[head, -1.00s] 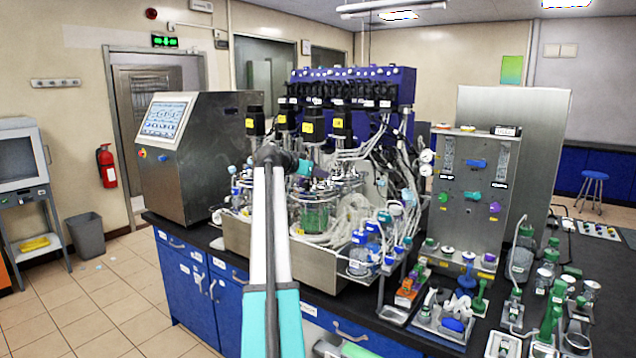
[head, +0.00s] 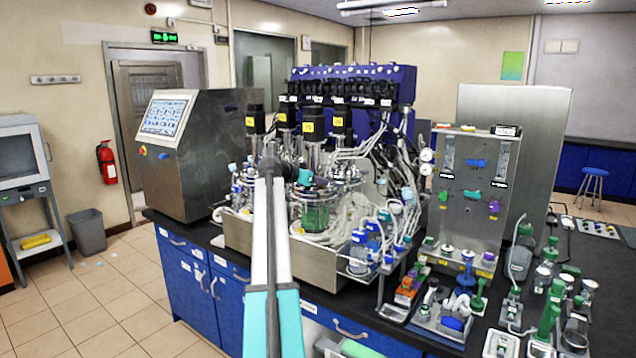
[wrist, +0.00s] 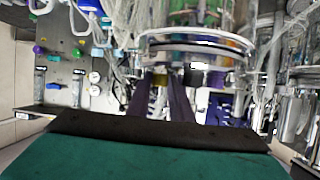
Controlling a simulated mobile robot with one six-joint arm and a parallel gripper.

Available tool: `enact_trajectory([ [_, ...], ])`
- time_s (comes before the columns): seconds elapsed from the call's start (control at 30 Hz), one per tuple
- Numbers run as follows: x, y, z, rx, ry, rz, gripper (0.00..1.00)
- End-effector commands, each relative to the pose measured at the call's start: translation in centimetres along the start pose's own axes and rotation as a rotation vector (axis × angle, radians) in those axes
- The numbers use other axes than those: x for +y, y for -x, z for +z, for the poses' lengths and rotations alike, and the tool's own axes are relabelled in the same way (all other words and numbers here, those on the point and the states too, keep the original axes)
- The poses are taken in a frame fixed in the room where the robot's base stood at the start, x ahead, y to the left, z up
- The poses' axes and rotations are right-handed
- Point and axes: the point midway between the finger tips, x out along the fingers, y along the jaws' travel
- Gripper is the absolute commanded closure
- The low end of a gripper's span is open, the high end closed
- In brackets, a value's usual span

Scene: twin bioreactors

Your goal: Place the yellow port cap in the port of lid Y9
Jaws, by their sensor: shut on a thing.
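My gripper (head: 322,182) is at the reactor lids in the head view, with its purple fingers pointing right. The wrist view shows the fingers (wrist: 161,90) shut on a small yellow piece, which appears to be the yellow port cap (wrist: 160,78). The cap is too small to make out in the head view. A round vessel top with a metal ring (wrist: 195,45) lies just beyond the fingertips in the wrist view. Yellow labels (head: 308,127) sit on the black motors above the lids, but I cannot read which is Y9. The port itself cannot be made out.
Motors, tubes and cables crowd the space around my gripper. A steel controller with a screen (head: 167,116) stands left. A steel panel with knobs (head: 473,195) stands right. Bottles and fittings fill the bench (head: 480,330) at the front right.

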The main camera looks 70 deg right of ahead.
Motion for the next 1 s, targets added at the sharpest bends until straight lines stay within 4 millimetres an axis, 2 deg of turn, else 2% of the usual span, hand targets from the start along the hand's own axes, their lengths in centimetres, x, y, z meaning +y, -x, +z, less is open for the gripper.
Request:
enact_trajectory([
  [0.1, 0.1, -0.3, 0.8, -0.008, 0.002, 0.003, 1.0],
  [0.8, 0.2, -0.8, 2.2, -0.015, 0.001, 0.006, 1.0],
  [0.83, 0.2, -0.8, 2.2, -0.015, 0.001, 0.006, 0.79],
  [0.87, 0.2, -0.8, 2.2, -0.015, 0.001, 0.006, 0.74],
  [1.0, 0.2, -0.8, 2.2, -0.016, 0.001, 0.006, 0.73],
])
